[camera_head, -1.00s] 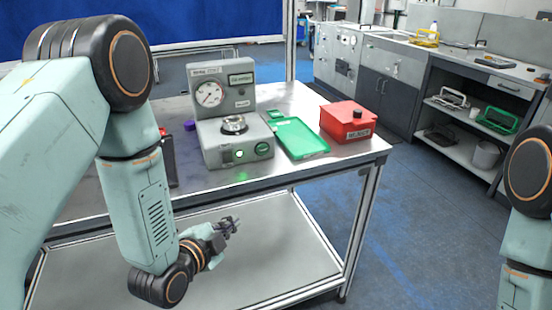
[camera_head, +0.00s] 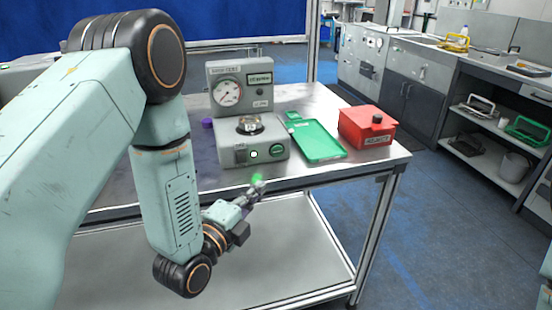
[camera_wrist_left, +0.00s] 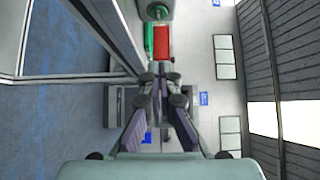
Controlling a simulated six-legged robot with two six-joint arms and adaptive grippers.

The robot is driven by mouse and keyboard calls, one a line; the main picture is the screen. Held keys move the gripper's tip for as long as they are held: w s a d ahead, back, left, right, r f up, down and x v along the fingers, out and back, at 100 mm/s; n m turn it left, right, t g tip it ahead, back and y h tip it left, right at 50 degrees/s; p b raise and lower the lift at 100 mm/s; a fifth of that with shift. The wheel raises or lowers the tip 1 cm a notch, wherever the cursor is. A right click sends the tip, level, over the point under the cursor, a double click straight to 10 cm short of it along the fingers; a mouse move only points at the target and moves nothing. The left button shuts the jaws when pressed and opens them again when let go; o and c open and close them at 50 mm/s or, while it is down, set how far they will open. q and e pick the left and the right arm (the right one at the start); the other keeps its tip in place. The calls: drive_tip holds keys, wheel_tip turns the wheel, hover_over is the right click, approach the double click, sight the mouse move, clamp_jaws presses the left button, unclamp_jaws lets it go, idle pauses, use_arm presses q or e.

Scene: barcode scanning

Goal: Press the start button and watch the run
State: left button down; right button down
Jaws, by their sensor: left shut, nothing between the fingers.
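The grey test machine (camera_head: 231,156) stands on the metal table, with a dial gauge and a small dark display on its upright back. Its front face has a round green button (camera_head: 277,150) and a small bright white-lit spot (camera_head: 254,154). A round metal cup (camera_head: 249,126) sits on its top. My left gripper (camera_head: 257,186) is shut and empty, just in front of the table's front edge, below the machine's front face and apart from the button. In the left wrist view its fingers (camera_wrist_left: 160,80) point forward. My right gripper is not in view.
A green tray (camera_head: 318,143) and a red box labelled REJECT (camera_head: 364,134) are to the machine's right. The table's front edge (camera_head: 330,176) runs close to my left gripper, above a lower shelf (camera_head: 270,260). A purple object (camera_head: 207,123) lies left of the machine.

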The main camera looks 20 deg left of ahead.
use_arm(q)
approach(281, 151)
drive_tip(key=w+d, duration=0.1)
drive_tip(key=d, duration=0.3)
drive_tip(key=w+a, duration=0.2)
drive_tip(key=w, duration=0.1)
drive_tip(key=shift+w+a+f+b, duration=0.1)
drive_tip(key=shift+w+f+b, duration=0.05)
drive_tip(key=shift+w+b, duration=0.2)
drive_tip(key=shift+w+a, duration=0.2)
drive_tip(key=shift+w, duration=0.35)
drive_tip(key=shift+a, duration=0.15)
